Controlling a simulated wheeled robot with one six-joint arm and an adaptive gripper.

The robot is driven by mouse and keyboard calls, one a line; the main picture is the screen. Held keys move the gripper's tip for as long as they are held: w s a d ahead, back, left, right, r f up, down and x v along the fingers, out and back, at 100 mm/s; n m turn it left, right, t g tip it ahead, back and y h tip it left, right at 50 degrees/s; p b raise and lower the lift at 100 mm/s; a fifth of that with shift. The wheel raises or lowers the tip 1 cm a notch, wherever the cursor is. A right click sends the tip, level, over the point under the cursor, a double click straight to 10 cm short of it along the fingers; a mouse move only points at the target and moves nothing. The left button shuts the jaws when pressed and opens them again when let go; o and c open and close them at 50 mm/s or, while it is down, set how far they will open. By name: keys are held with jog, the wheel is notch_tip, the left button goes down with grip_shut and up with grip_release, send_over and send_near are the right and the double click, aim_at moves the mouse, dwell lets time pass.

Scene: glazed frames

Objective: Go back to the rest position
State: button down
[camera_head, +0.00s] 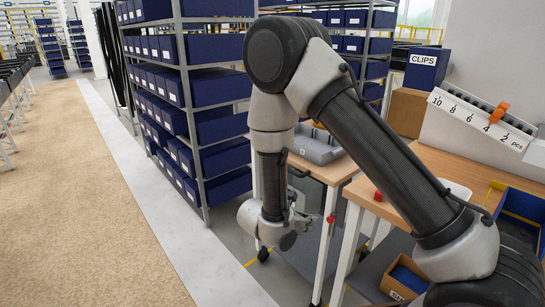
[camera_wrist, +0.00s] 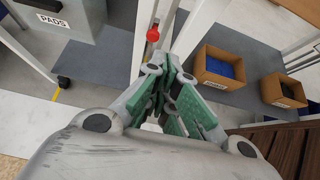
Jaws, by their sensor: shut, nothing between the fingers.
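My gripper (camera_wrist: 168,78) shows in the wrist view with its green-padded fingers together and nothing between them. In the head view my arm reaches up from the lower right, bends at the top and hangs down at the centre. My wrist is beside the small wooden-topped table (camera_head: 330,168), on its left side and below its top. The fingers are hard to make out in the head view. In the wrist view a red knob (camera_wrist: 153,35) on a table leg lies just beyond the fingertips.
Shelves of blue bins (camera_head: 215,125) stand behind my arm. A workbench (camera_head: 455,170) with a CLIPS box (camera_head: 426,68) is at the right. Cardboard boxes with labels, one with blue contents (camera_wrist: 220,68), sit low at the right in the wrist view. The beige floor (camera_head: 85,190) at left is clear.

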jog(key=s+d+r+m+y, duration=0.3)
jog(key=s+d+r+m, duration=0.3)
jog(key=r, duration=0.5)
jog(key=s+d+r+m+g+y, duration=0.1)
jog(key=s+d+r+m+y, duration=0.2)
jog(key=s+d+r+m, duration=0.3)
jog(key=s+d+r+m+g+y, duration=0.1)
jog(key=s+d+r+m+y, duration=0.2)
jog(key=s+d+r+m, duration=0.4)
jog(key=s+r+m, duration=0.4)
jog(key=r+m, duration=0.2)
jog(key=r, duration=0.3)
jog(key=shift+s, duration=0.2)
